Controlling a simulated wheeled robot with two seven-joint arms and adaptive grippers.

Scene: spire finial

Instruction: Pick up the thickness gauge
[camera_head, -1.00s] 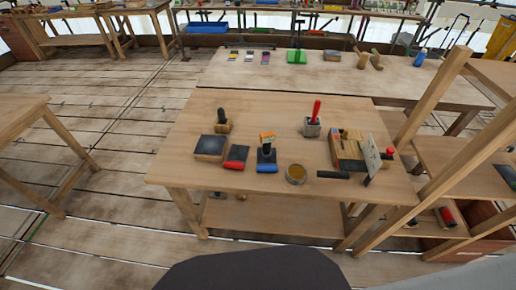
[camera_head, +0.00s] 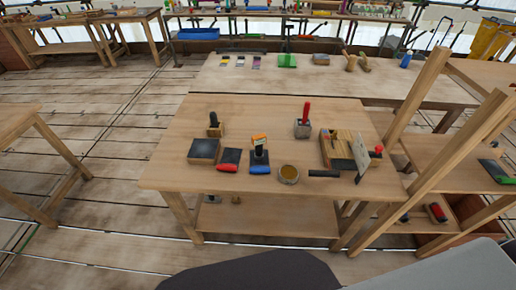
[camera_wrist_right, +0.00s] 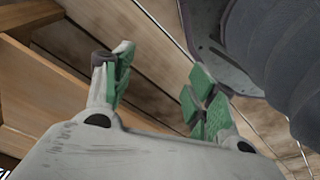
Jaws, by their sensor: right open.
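I cannot tell for sure which small item is the thickness gauge. An upright tool with an orange and white top (camera_head: 260,141) stands on the near workbench (camera_head: 225,185), next to red-ended and blue-ended flat tools. A dark device with a green part (camera_head: 494,170) lies on the shelf at the right. My right gripper (camera_wrist_right: 158,80) shows in the right wrist view with its green-padded fingers apart and nothing between them. It is away from the bench items. My left gripper is not in view.
The bench also holds a dark-topped block (camera_head: 203,151), a round tin (camera_head: 289,174), a red-handled tool in a block (camera_head: 303,122) and a wooden tool board (camera_head: 335,150). Wooden shelf posts (camera_head: 443,170) stand at the right. The bench's front strip is clear.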

